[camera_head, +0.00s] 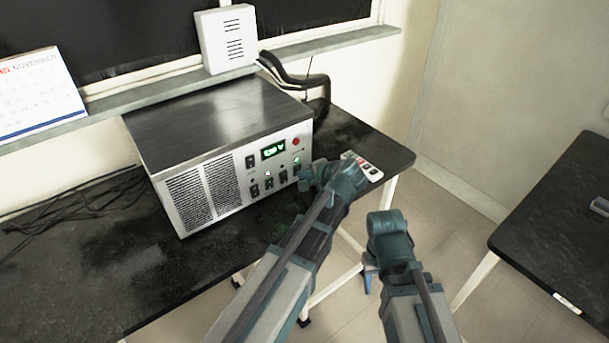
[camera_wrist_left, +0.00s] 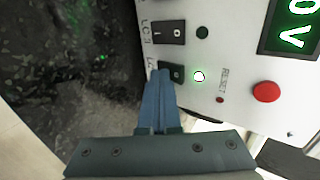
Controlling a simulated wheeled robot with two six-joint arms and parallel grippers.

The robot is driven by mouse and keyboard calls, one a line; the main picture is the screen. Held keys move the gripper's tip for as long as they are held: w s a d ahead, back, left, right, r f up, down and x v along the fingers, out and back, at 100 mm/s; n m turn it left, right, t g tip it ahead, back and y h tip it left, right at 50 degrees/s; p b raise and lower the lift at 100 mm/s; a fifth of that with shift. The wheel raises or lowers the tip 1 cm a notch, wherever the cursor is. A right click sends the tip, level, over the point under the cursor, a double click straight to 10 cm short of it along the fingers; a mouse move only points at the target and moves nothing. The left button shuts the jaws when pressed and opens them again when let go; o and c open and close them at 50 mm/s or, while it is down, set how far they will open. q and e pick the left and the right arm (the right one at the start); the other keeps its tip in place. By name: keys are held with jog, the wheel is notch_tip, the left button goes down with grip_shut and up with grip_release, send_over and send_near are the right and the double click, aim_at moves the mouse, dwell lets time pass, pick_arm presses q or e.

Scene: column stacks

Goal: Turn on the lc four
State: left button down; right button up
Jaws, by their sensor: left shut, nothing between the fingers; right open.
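The metal power unit (camera_head: 222,175) stands on the black table, with a row of dark rocker switches on its front panel. My left gripper (camera_head: 304,173) is shut and empty at the panel's right end. In the left wrist view its blue fingertips (camera_wrist_left: 163,78) are at the end switch (camera_wrist_left: 177,72), covering part of it and its label, of which "LC" shows. I cannot tell whether they touch it. The neighbouring LC switch (camera_wrist_left: 169,33) has a dark lamp (camera_wrist_left: 202,32). My right gripper (camera_head: 371,272) is open, in front of the table.
A green display (camera_head: 273,150) and a red button (camera_head: 296,142) are on the panel above the switches. A white strip with dark switches (camera_head: 366,168) lies right of the unit. Black cables (camera_head: 290,78) run behind it. Another black table (camera_head: 560,225) stands at right.

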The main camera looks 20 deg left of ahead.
pick_arm(q)
jog(key=shift+w+a+r+p, duration=0.15)
jog(key=shift+w+r+p, duration=0.05)
jog(key=shift+r+p, duration=0.2)
jog(key=shift+w+a+r+p, duration=0.15)
jog(key=shift+r+p, duration=0.2)
jog(key=shift+p, duration=0.05)
pick_arm(e)
jog(key=shift+w+r, duration=0.1)
jog(key=shift+r, duration=0.65)
